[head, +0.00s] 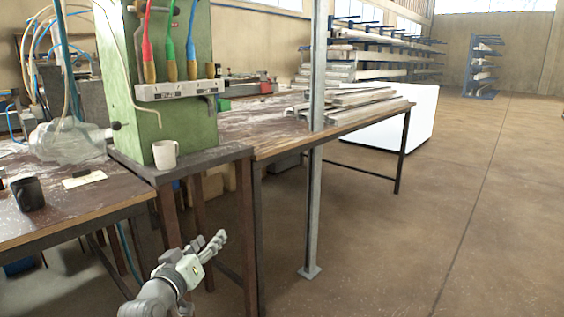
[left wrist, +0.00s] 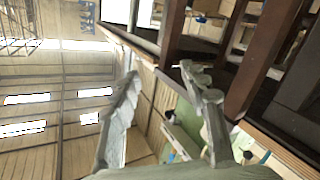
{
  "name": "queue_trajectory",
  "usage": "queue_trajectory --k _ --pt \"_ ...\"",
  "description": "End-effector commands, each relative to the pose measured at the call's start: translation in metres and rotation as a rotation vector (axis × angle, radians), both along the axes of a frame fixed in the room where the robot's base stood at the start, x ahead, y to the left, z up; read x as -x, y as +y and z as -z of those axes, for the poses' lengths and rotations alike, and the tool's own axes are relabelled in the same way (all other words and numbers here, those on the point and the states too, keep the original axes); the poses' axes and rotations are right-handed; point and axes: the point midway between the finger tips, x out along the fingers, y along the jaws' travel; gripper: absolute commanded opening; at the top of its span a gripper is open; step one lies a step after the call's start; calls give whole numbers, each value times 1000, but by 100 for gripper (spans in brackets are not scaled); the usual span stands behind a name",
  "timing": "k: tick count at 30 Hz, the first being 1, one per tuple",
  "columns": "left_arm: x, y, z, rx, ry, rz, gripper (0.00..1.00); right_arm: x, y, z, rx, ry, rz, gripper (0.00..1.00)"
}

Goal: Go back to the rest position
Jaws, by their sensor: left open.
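My left gripper (head: 219,240) is in the lower middle-left of the head view, in front of the benches and lower than their tops. Its fingers point up and to the right, away from me. In the left wrist view the two fingers (left wrist: 160,80) stand well apart, with nothing held between them. My right gripper is in neither view.
A white mug (head: 165,154) stands at the near edge of a bench beside a green cabinet (head: 157,75). A black mug (head: 28,194) is on the left bench. A grey post (head: 316,150) rises right of my gripper. Open floor (head: 430,220) lies right.

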Motion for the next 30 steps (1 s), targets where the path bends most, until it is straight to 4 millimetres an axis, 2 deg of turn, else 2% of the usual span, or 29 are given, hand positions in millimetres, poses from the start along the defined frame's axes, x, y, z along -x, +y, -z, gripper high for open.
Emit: queue_trajectory --k 1,3,5,6,8,9,11,12,15,18,22,25,30 --pt "19 2 37 -53 84 8 44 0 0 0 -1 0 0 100" --pt "46 6 83 -125 200 21 44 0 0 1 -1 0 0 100" --pt "73 11 121 -187 300 32 44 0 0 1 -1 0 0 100" --pt "92 14 145 -227 365 39 44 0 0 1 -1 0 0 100" --pt "123 21 179 -286 466 49 44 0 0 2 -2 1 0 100" --pt "145 27 199 -327 533 55 44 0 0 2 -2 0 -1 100" --pt "180 36 228 -383 635 65 44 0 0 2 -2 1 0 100" --pt "204 42 245 -421 700 70 44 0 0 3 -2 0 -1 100" --pt "263 60 279 -510 855 80 44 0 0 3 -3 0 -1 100" --pt "313 75 300 -581 980 88 44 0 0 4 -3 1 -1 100" --pt "355 89 312 -639 1084 92 44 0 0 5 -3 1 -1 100" --pt "369 94 315 -660 1119 92 44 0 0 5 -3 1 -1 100" --pt "372 95 316 -665 1128 92 44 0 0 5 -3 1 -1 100"
